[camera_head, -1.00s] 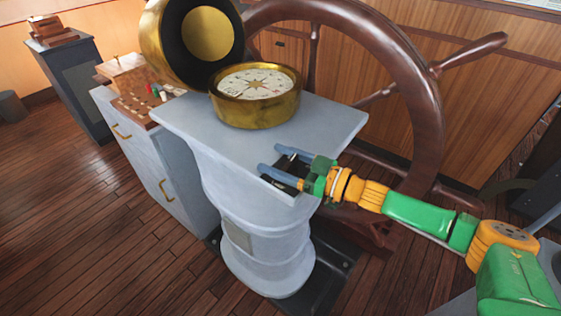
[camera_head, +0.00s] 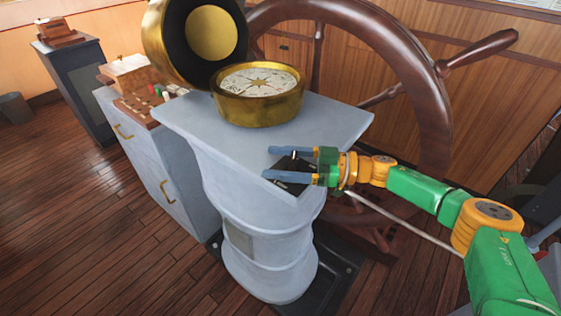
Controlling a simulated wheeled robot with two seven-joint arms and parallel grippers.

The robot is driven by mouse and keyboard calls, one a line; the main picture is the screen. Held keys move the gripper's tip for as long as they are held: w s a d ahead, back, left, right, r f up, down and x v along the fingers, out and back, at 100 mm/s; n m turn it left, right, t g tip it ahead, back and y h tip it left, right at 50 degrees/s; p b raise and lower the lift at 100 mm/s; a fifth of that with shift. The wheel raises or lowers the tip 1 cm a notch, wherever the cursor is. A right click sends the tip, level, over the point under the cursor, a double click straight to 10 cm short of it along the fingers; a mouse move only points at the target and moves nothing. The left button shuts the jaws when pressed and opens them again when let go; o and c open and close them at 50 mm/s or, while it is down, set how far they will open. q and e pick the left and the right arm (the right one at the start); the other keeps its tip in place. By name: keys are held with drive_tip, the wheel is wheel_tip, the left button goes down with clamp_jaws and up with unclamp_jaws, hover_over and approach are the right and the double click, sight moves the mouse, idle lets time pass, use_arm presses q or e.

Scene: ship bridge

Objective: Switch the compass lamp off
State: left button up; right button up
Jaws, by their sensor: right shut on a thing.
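The brass compass (camera_head: 258,95) stands on the grey pedestal top (camera_head: 330,118), its round lid tilted open behind it. A black switch plate (camera_head: 290,182) is at the near right edge of the pedestal top. A small light-tipped lever (camera_head: 294,154) shows at it, partly hidden by the fingers. My right gripper (camera_head: 269,162) comes in from the right with its blue fingers along the pedestal edge, over the plate, and is shut on the switch. The exact contact is hidden. My left gripper is not in view.
A large wooden ship's wheel (camera_head: 430,95) stands close behind the pedestal and my right arm. A grey cabinet (camera_head: 150,165) with a wooden box and small coloured pieces is at the left. The wooden floor at the front left is clear.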

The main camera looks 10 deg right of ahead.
sight(311, 165)
drive_tip(key=o, duration=1)
drive_tip(key=shift+o, duration=1.2)
drive_tip(key=shift+w+a, duration=0.1)
drive_tip(key=shift+a, duration=0.1)
drive_tip(key=shift+d+f, duration=0.1)
drive_tip(key=shift+d, duration=0.25)
drive_tip(key=b+v, duration=0.2)
drive_tip(key=v, duration=0.4)
drive_tip(key=shift+d+b, duration=0.1)
drive_tip(key=shift+b, duration=0.25)
drive_tip(key=shift+s+d, duration=0.15)
drive_tip(key=shift+s, duration=0.1)
